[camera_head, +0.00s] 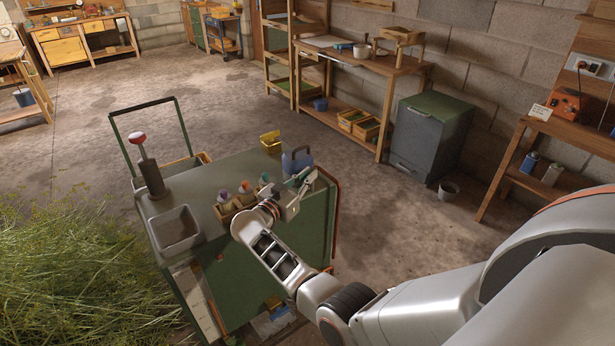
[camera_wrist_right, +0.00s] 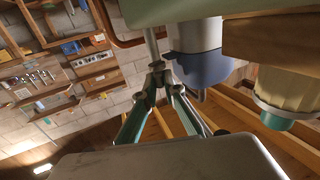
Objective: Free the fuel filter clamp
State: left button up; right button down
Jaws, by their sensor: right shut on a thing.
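My right gripper (camera_head: 304,182) is at the right end of the green cart top, beside a blue container (camera_head: 297,160). In the wrist view, which appears upside down, its teal-padded fingers (camera_wrist_right: 160,72) come together at the end of a thin metal rod (camera_wrist_right: 151,45). The rod appears to be the clamp's lever, but I cannot tell for sure. A pale cylinder with a blue part (camera_wrist_right: 200,60) is close beside the fingertips; it may be the filter. The clamp's body is not clear in either view. My left gripper is not in view.
The green cart (camera_head: 228,172) carries a grey bin (camera_head: 174,230), a red-knobbed lever (camera_head: 147,168), a yellow item (camera_head: 270,141) and a wooden rack of bottles (camera_head: 228,210) close to my wrist. A grey cabinet (camera_head: 428,140) and workbench stand behind. Bare floor lies right of the cart.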

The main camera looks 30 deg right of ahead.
jog(key=c, duration=2.1)
grip_release()
jog(key=shift+c, duration=0.2)
jog(key=shift+s+d+t, duration=0.1)
jog(key=shift+t, duration=0.2)
